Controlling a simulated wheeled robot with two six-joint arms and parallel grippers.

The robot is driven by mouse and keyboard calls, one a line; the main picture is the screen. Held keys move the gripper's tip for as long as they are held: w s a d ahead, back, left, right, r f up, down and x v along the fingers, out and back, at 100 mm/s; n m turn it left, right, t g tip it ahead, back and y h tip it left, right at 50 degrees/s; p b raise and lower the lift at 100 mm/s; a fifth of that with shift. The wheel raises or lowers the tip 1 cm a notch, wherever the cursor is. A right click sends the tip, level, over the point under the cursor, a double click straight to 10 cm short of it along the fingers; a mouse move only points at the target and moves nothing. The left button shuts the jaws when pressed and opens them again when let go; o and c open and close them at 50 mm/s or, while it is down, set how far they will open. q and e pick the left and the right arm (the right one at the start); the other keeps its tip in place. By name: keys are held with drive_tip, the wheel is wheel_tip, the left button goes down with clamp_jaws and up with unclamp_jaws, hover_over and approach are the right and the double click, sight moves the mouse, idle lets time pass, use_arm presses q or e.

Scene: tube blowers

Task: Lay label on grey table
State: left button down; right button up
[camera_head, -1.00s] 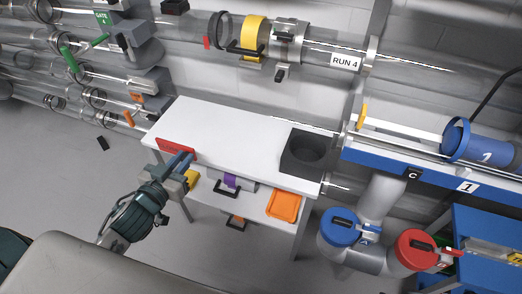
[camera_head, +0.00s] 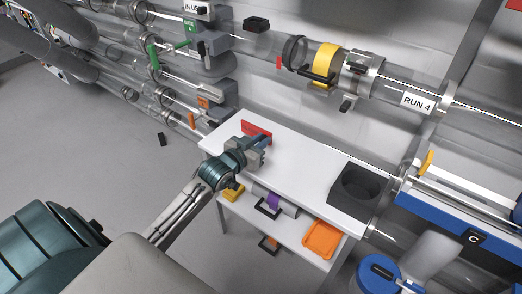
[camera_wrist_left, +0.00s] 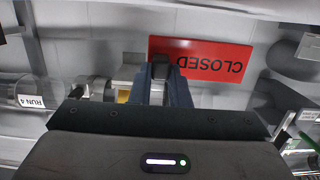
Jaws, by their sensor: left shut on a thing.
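The label is a flat red plate (camera_head: 257,129) over the left end of the pale grey-white table (camera_head: 290,150). In the left wrist view the label (camera_wrist_left: 215,60) shows the word CLOSED upside down. My left gripper (camera_head: 262,141) is shut on the label's lower edge; its fingertips also show in the wrist view (camera_wrist_left: 163,75). The label looks tilted up rather than flat. I cannot tell whether it touches the tabletop. My right gripper is not in view.
A dark square box with a round hole (camera_head: 360,188) stands on the table's right end. The tabletop middle is clear. A lower shelf holds an orange tray (camera_head: 323,238) and a purple-banded piece (camera_head: 274,200). Clear tubes with a yellow ring (camera_head: 326,60) run behind.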

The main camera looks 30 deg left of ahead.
use_arm(q)
drive_tip(key=shift+w+f+b, duration=0.1)
drive_tip(key=shift+f+b, duration=0.3)
drive_tip(key=shift+f, duration=1.45)
drive_tip(key=shift+r, duration=0.1)
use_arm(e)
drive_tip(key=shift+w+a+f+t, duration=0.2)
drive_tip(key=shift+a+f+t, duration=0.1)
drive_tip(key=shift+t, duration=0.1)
use_arm(q)
drive_tip(key=c, duration=1.4)
unclamp_jaws()
drive_tip(key=shift+o, duration=0.2)
